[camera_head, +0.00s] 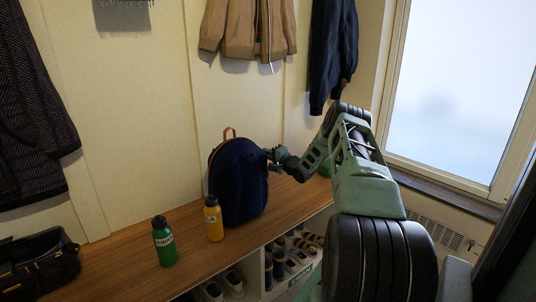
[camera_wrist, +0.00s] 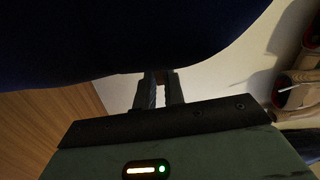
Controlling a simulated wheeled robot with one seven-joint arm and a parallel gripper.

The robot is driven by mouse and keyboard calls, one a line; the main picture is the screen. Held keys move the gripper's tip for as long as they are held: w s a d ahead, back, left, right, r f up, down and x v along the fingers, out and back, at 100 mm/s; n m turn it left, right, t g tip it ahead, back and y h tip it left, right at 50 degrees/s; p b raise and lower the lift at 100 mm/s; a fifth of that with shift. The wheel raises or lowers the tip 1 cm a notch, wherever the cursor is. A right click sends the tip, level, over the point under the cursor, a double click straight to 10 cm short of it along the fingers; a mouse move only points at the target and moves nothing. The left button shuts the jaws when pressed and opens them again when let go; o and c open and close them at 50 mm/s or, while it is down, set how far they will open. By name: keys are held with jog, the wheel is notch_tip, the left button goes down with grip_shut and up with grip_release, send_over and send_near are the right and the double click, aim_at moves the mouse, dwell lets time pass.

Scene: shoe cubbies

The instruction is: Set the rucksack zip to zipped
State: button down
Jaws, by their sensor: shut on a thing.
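The navy rucksack (camera_head: 238,185) stands upright on the wooden bench top, with a brown loop handle at its top. It fills the upper part of the wrist view (camera_wrist: 130,35) as a dark shape. My gripper (camera_head: 274,161) is at the rucksack's right side, near its upper edge. In the wrist view, the two fingers (camera_wrist: 160,88) are close together at the rucksack's edge, shut on a small part there. That part looks like the zip pull, mostly hidden between the fingers. How far the zip is closed cannot be told.
A yellow bottle (camera_head: 213,218) and a green bottle (camera_head: 163,241) stand on the bench (camera_head: 115,262) in front of and left of the rucksack. A black bag (camera_head: 40,262) sits at far left. Shoes fill the cubbies below (camera_head: 290,262). Coats hang above.

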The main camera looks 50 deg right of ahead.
jog(key=shift+f, duration=0.15)
jog(key=c, duration=1.5)
grip_release()
jog(key=shift+o, duration=0.2)
jog(key=s+a+p, duration=0.1)
jog(key=s, duration=0.7)
jog(key=s+a, duration=0.2)
jog(key=s, duration=0.7)
jog(key=shift+a+p, duration=0.25)
jog(key=shift+p, duration=0.1)
